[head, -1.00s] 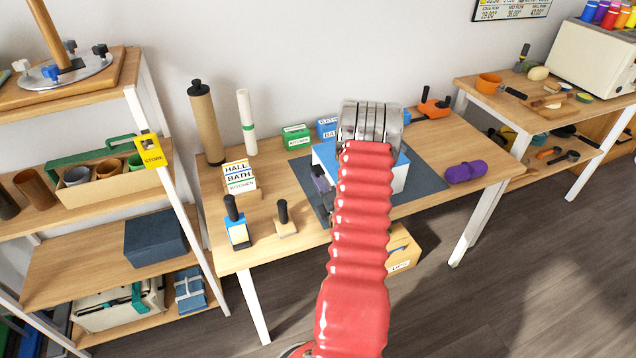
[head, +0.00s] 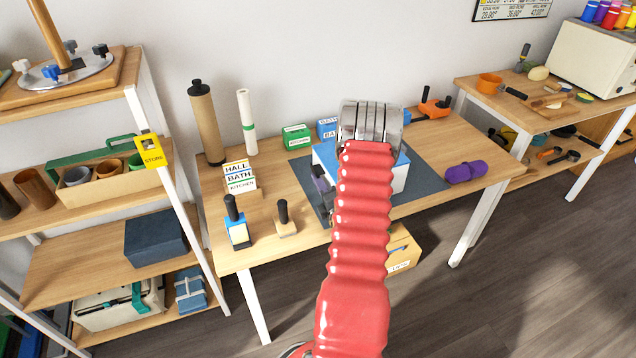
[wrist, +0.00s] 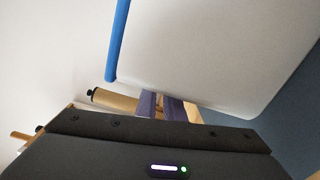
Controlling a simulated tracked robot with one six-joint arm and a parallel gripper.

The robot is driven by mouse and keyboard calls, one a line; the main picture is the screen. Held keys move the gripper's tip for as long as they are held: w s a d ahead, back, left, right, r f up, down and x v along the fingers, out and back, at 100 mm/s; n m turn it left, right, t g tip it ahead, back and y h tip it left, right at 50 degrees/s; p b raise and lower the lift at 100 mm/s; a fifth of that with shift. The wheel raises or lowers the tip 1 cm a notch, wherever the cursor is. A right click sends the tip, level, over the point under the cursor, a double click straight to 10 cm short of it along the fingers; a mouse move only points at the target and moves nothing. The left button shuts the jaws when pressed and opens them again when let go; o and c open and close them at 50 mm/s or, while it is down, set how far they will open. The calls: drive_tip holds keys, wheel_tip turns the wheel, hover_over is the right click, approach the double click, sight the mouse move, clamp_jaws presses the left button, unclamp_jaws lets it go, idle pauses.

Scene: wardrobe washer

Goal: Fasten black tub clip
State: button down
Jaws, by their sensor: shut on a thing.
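A white tub with a blue lid (head: 400,178) stands on the dark mat, partly hidden behind my red arm. The tub's pale wall (wrist: 215,45) and the blue lid edge (wrist: 117,40) fill much of the wrist view. My gripper (head: 321,184) is at the tub's left side, and its purple-grey fingers (wrist: 162,103) show in the wrist view close to the tub wall. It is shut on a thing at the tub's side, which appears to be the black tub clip. The clip itself is too hidden to tell whether it is fastened.
The dark mat (head: 428,182) lies on the wooden table. Two upright handled tools, a blue one (head: 237,222) and a wooden one (head: 285,218), stand at the front left. A label stand (head: 240,180) and brown cylinder (head: 206,125) are behind them. A purple roll (head: 466,172) lies right.

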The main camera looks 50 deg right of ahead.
sight(316, 172)
drive_tip(key=shift+a+m, duration=0.1)
drive_tip(key=shift+m, duration=0.2)
drive_tip(key=m, duration=0.2)
drive_tip(key=r+m, duration=0.1)
drive_tip(key=shift+w+a+m, duration=0.2)
drive_tip(key=shift+a+m, duration=0.1)
drive_tip(key=shift+a, duration=0.05)
wheel_tip(316, 172, up, 4)
drive_tip(key=m, duration=1.3)
drive_tip(key=shift+d+m, duration=0.15)
drive_tip(key=shift+m, duration=0.25)
drive_tip(key=shift+f+n, duration=0.35)
drive_tip(key=shift+n, duration=0.85)
drive_tip(key=shift+a, duration=0.2)
